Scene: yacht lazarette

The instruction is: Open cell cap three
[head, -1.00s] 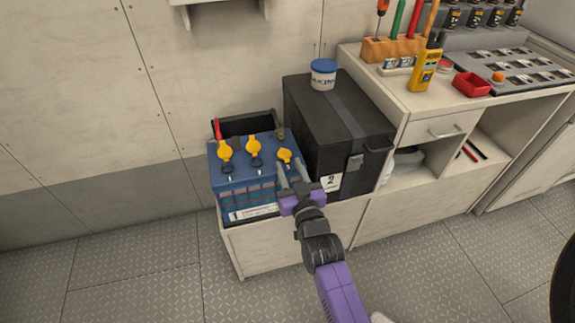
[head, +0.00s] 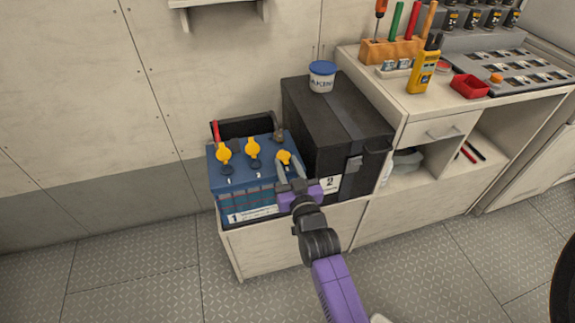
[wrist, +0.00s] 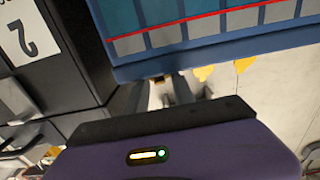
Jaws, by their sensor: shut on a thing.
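The blue battery (head: 240,180) stands in a low bin at the left, with three yellow caps on top. Cap one (head: 223,151) and cap two (head: 252,147) each stand up behind a dark round spot, with numbers 1 and 2 in front. Cap three (head: 284,157) is at the right, by the black box. My gripper (head: 286,170) comes in from the front right, its fingers shut on cap three. Its number is hidden. In the wrist view my gripper (wrist: 170,90) is under the battery's edge, and the grip itself is hidden.
The black box (head: 335,130) marked 2 stands close right of the gripper, with a white tub (head: 322,76) on its lid. A red-handled item (head: 215,131) sticks up behind the battery. The workbench (head: 420,100) is further right. Floor in front is clear.

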